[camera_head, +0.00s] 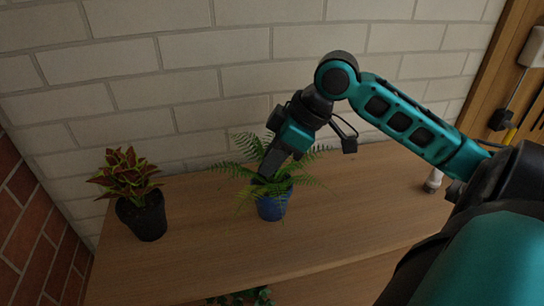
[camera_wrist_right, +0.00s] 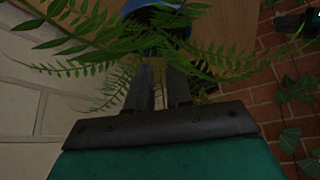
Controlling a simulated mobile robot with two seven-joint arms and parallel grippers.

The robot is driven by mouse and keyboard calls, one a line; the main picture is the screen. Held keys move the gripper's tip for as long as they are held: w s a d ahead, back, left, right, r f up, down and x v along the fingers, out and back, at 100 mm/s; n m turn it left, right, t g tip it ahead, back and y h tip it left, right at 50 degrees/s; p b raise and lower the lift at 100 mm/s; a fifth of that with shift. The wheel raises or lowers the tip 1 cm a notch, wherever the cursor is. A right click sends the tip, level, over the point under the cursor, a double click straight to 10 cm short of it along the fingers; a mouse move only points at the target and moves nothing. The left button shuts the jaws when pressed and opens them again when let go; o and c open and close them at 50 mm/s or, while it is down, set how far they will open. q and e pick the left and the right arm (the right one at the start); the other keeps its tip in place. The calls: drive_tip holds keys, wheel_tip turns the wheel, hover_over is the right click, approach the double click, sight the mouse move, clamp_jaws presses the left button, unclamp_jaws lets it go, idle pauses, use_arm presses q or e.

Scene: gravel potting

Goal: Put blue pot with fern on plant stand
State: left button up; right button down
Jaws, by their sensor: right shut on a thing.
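The blue pot (camera_head: 273,206) with a green fern (camera_head: 235,170) is over the middle of a wooden shelf top (camera_head: 200,265). I cannot tell whether its base touches the wood. My right gripper (camera_head: 268,172) comes down from above and is shut on the pot near its rim, among the fronds. In the right wrist view the fingers (camera_wrist_right: 160,88) point at the pot's blue rim (camera_wrist_right: 136,6), and fronds (camera_wrist_right: 75,35) spread around them. The fingertips are partly hidden by leaves. No separate plant stand can be made out. My left gripper is not in view.
A red-leaved plant in a black pot (camera_head: 145,217) stands on the shelf at the left. A small white object (camera_head: 433,180) stands at the right. A pale brick wall (camera_head: 180,80) closes the back. Leaves (camera_head: 240,297) show below the shelf's front edge.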

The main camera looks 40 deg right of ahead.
drive_tip(key=c, duration=1)
unclamp_jaws()
drive_tip(key=p+v, duration=0.1)
drive_tip(key=v, duration=1.1)
drive_tip(key=shift+r, duration=0.15)
